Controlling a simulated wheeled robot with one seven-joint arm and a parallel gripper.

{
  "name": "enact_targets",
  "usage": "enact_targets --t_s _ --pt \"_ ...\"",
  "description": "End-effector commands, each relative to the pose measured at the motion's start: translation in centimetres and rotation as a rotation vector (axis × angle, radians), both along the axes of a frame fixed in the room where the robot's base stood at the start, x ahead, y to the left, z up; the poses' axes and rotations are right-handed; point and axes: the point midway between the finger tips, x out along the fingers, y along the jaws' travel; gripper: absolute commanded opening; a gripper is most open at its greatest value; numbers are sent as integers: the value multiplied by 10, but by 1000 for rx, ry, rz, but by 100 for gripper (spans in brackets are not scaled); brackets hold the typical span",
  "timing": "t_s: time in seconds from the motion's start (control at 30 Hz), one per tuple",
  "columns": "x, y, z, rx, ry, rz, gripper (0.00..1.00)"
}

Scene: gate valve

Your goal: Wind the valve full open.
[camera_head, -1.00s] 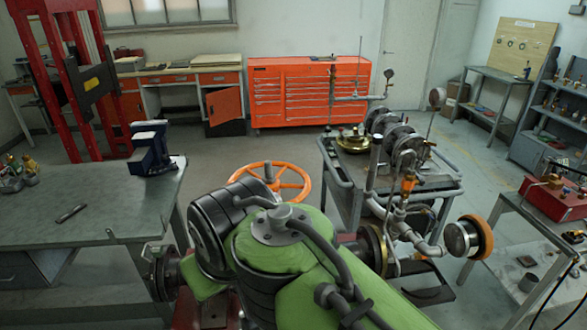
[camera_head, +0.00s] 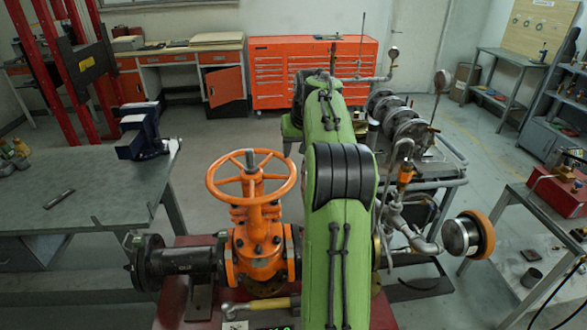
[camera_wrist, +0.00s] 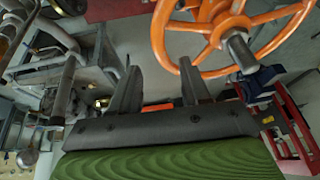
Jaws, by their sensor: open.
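The orange gate valve (camera_head: 262,248) stands upright in the pipe line at the lower middle of the head view. Its orange handwheel (camera_head: 216,168) lies level on top, with the grey stem rising through the hub. The handwheel also fills the top right of the wrist view (camera_wrist: 165,45). My gripper (camera_wrist: 155,80) shows in the wrist view with its two dark fingers apart and nothing between them. The fingers are close to the wheel's rim; I cannot tell whether they touch it. In the head view my green arm hides the gripper.
A yellow-handled tool (camera_head: 262,306) lies by the valve's foot. A workbench (camera_head: 100,205) with a blue vise (camera_head: 140,135) stands at left. A cart (camera_head: 455,165) loaded with pipe fittings stands at right. A red tool cabinet (camera_head: 275,75) is against the back wall.

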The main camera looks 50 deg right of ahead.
Motion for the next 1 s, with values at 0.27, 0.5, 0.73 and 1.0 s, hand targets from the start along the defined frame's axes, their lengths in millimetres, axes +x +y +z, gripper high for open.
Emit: enact_targets --t_s 0.27,0.5,0.73,1.0 --pt "22 -10 -60 2 1 1 46" --pt "28 -13 -74 -1 -1 0 46" --pt "28 -13 -73 -1 -1 0 37" --pt "28 -13 -73 -1 -1 0 0"
